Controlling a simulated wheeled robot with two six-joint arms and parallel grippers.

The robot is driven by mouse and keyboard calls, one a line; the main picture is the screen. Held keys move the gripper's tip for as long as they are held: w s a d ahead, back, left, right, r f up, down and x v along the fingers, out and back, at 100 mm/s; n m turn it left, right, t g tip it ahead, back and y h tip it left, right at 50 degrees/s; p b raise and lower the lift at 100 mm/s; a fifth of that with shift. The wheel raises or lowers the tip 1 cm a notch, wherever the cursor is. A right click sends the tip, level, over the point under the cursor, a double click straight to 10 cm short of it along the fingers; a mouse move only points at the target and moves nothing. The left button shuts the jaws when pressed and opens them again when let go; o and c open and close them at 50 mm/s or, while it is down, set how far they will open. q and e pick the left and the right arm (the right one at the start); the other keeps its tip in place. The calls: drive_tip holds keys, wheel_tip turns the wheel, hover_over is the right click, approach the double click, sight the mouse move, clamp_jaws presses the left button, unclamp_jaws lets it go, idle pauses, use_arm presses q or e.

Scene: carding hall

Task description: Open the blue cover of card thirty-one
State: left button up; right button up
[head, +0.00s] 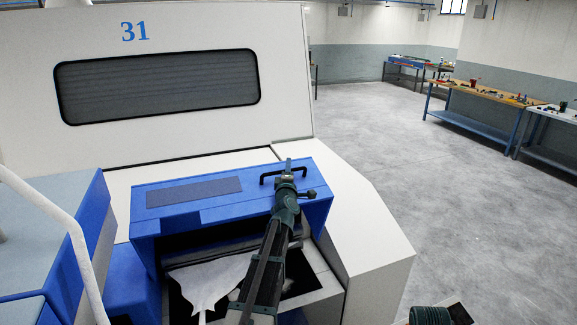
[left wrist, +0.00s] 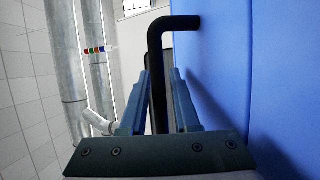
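Card thirty-one is the white machine (head: 225,35) with a blue "31" and a dark window. Its blue cover (head: 255,203) sits low on the front and carries a black bar handle (head: 308,167). My left gripper (head: 288,170) is at the handle, with the arm reaching up from below. In the left wrist view the black handle (left wrist: 157,45) runs between the two fingers, which close in on both its sides. The blue cover face (left wrist: 225,70) is right beside them. The cover's hinge is not distinguishable. My right gripper is not visible.
Below the cover is a dark opening with a white web (head: 212,283). A blue-grey cabinet (head: 45,225) and a white rail (head: 70,228) stand at left. Workbenches (head: 480,92) line the far right wall. The floor (head: 440,180) between is clear.

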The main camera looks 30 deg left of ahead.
use_arm(q)
drive_tip(key=shift+w+a, duration=0.25)
drive_tip(key=shift+w, duration=0.2)
clamp_jaws()
idle(1.2)
